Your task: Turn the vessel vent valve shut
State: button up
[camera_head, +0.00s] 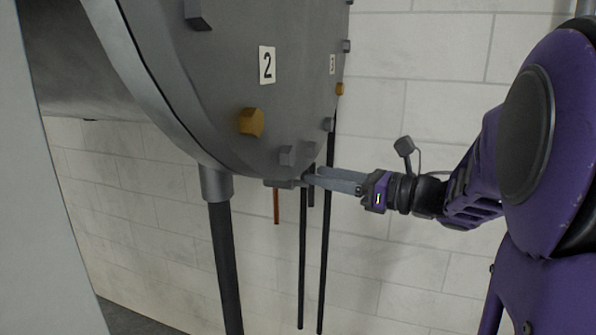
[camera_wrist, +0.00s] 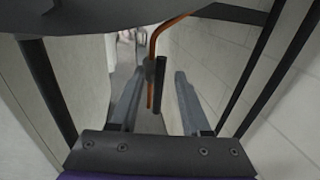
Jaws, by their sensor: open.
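The vessel (camera_head: 215,75) is a large grey rounded body on dark legs, with a plate marked 2. Under it a thin orange rod (camera_head: 277,206) hangs down beside a small grey fitting (camera_head: 280,183). In the wrist view an orange bent rod (camera_wrist: 152,55) with a dark upright piece (camera_wrist: 159,85) beside it shows between the fingers; I cannot tell for certain that this is the vent valve's handle. My gripper (camera_head: 311,178) reaches in from the right, just below the vessel's underside. Its two fingers are apart in the wrist view (camera_wrist: 158,78). Contact with the rod cannot be made out.
Thin dark rods (camera_head: 303,265) hang close to the fingertips in the head view. A thick dark leg (camera_head: 226,265) stands to the left. A pale brick wall (camera_head: 420,280) is behind. The vessel's underside (camera_wrist: 120,14) is close overhead in the wrist view.

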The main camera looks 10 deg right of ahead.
jog(key=shift+x, duration=1.55)
jog(key=shift+c, duration=0.2)
grip_shut()
